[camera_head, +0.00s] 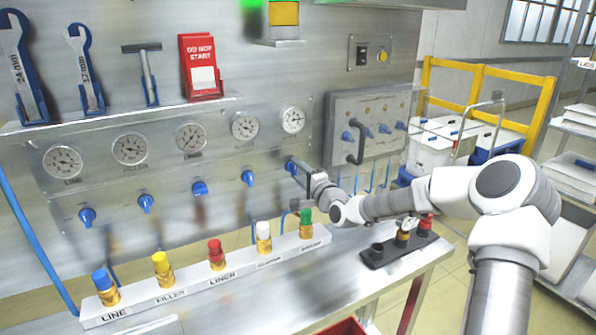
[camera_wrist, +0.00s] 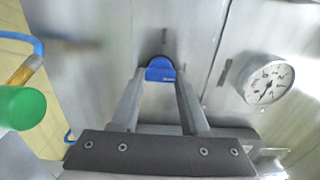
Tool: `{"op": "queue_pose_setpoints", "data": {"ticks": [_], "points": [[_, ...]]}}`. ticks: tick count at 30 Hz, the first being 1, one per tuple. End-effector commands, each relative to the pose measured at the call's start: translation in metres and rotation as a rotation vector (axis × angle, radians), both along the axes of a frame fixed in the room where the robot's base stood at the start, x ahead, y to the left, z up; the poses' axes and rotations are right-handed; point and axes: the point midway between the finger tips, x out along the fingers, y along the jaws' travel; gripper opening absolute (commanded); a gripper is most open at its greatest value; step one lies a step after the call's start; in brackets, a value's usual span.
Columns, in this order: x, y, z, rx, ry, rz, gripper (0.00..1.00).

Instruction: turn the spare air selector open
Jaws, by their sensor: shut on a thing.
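My gripper (camera_head: 300,171) reaches the panel at the rightmost blue selector knob (camera_head: 290,166), below the rightmost gauge (camera_head: 293,120). In the wrist view, the knob (camera_wrist: 160,70) sits between the fingertips of my gripper (camera_wrist: 161,80), and the fingers are shut on it. The label at this knob is not readable, so I cannot tell by its name that it is the spare air selector. My fingers partly hide the knob in the head view. Several other blue knobs, such as this one (camera_head: 248,178), line the panel to the left.
A white rack (camera_head: 205,284) with colored fittings stands on the bench below; its green-capped fitting (camera_head: 306,222) is near my wrist and also shows in the wrist view (camera_wrist: 20,107). A dark tray (camera_head: 400,250) of fittings lies to the right. A grey box (camera_head: 365,120) with a dark handle is beside the panel.

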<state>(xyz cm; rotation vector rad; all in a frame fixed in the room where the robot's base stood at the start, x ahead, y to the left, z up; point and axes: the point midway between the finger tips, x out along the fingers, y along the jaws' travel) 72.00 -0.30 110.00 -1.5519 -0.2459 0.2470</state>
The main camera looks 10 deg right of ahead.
Motion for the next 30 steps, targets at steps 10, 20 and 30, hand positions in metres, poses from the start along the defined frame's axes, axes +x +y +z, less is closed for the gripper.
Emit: {"op": "queue_pose_setpoints", "data": {"ticks": [10, 20, 30], "points": [[0.0000, -0.0003, -0.0004, 0.012, 0.005, -0.001, 0.00], [-0.0001, -0.0001, -0.0004, 0.011, 0.005, 0.000, 0.75], [-0.0039, -0.0017, -0.0001, 0.010, 0.003, 0.000, 0.75]]}}
